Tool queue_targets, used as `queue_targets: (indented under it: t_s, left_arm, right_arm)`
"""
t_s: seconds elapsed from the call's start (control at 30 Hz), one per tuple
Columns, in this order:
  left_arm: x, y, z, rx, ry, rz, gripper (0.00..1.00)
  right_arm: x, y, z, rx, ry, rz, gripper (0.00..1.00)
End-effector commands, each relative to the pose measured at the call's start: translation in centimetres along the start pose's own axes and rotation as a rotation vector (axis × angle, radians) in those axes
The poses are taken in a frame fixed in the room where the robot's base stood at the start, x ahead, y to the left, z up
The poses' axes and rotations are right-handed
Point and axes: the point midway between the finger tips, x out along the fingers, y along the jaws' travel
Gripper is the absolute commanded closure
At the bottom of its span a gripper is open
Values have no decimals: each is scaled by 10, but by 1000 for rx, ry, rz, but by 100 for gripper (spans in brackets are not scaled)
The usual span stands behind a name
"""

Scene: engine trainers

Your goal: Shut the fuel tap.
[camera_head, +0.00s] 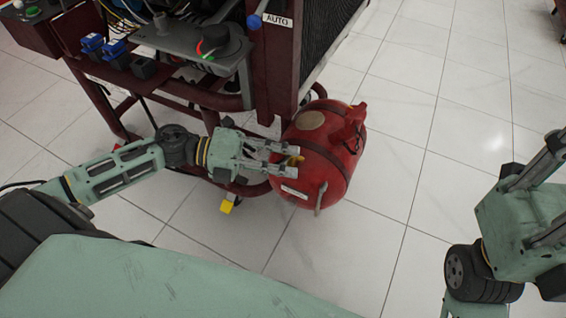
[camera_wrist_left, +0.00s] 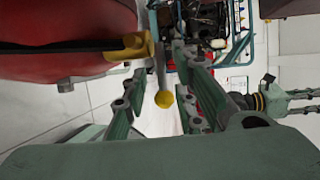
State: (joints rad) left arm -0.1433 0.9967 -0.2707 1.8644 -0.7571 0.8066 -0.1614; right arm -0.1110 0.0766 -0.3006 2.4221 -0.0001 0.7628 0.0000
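A red fuel tank (camera_head: 325,150) lies on its side at the frame of the engine trainer (camera_head: 200,60). A small yellow part (camera_head: 295,160), which looks like the tap, shows at its near-left side. My left gripper (camera_head: 290,162) is open, its fingers pointing right, either side of that part. In the left wrist view the tank (camera_wrist_left: 60,30) fills the upper left. A grey rod with a yellow ball end (camera_wrist_left: 164,99) shows between the open fingers (camera_wrist_left: 158,90), with no clear contact. A yellow-brown fitting (camera_wrist_left: 135,47) sits beside it. My right gripper (camera_head: 545,195) is open and empty at the right edge.
The trainer's dark red frame and control panel (camera_head: 195,45) stand above and left of my left gripper. A yellow piece (camera_head: 227,205) is low by the frame. The tiled floor (camera_head: 430,110) right of the tank is clear.

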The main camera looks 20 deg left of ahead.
Motion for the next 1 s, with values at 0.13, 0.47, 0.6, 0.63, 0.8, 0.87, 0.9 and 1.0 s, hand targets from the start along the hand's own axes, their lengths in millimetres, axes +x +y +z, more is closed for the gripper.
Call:
queue_targets:
  t_s: [0.13,0.47,0.6,0.63,0.8,0.87,0.9,1.0]
  left_arm:
    - [0,-1,0,1,-1,-2,74]
    - [-42,1,0,-4,-1,3,74]
    - [-70,2,-1,-5,-1,4,74]
    - [-75,1,0,-3,-1,4,74]
    - [-101,1,0,-2,-1,2,74]
    - [-108,1,0,-2,-1,1,74]
    - [-112,1,0,-2,-1,1,74]
    - [-118,0,0,-2,0,0,74]
  right_arm:
    - [2,0,-2,-2,5,-2,72]
    - [1,0,-1,-1,3,-1,72]
    - [1,0,-1,-1,2,-1,72]
    - [1,0,-1,-1,2,-1,72]
    - [0,0,0,-1,2,-1,72]
    - [0,0,0,-1,1,-1,72]
    - [0,0,0,-1,1,-1,72]
    - [0,0,0,-1,1,-1,72]
